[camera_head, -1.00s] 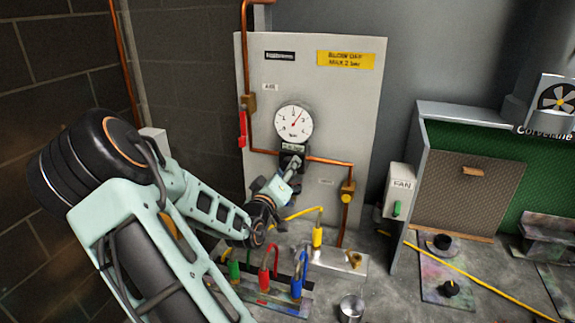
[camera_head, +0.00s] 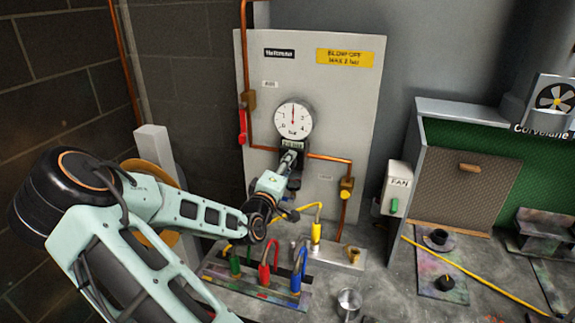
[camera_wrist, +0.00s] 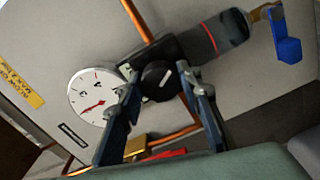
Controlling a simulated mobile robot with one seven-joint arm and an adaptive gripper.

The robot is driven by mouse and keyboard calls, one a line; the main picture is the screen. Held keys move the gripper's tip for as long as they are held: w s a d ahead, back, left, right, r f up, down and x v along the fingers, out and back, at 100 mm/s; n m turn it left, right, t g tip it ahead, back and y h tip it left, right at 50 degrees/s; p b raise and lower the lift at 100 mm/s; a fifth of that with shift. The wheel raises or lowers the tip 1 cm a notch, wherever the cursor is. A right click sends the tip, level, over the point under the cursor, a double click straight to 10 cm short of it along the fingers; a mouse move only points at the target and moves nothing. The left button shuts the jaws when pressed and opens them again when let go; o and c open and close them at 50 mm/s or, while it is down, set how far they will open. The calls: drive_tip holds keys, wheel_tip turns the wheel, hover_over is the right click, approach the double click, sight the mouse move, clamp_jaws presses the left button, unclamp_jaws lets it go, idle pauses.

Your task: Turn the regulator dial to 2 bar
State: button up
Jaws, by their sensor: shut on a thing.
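The regulator dial (camera_wrist: 156,78) is a round black knob with a white mark, between my fingertips in the wrist view. My gripper (camera_wrist: 157,88) is shut on it, one finger on each side. In the head view my gripper (camera_head: 290,158) reaches the regulator just under the gauge, and hides the dial. The round white pressure gauge (camera_head: 293,120) sits above it on the grey panel; its red needle points nearly straight up. The gauge also shows, tilted, in the wrist view (camera_wrist: 88,92); its numbers are hard to read.
A red valve handle (camera_head: 242,127) hangs on the copper pipe left of the gauge. A yellow sign (camera_head: 345,57) is above right. Green, red and blue hose ends (camera_head: 267,274) stand in a rack below my wrist. A FAN switch box (camera_head: 396,188) is at right.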

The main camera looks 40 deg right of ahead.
idle(0.3)
drive_tip(key=o, duration=1.2)
drive_tip(key=shift+c, duration=0.2)
drive_tip(key=shift+a, duration=0.15)
drive_tip(key=v, duration=1.1)
drive_tip(key=shift+s+a, duration=0.3)
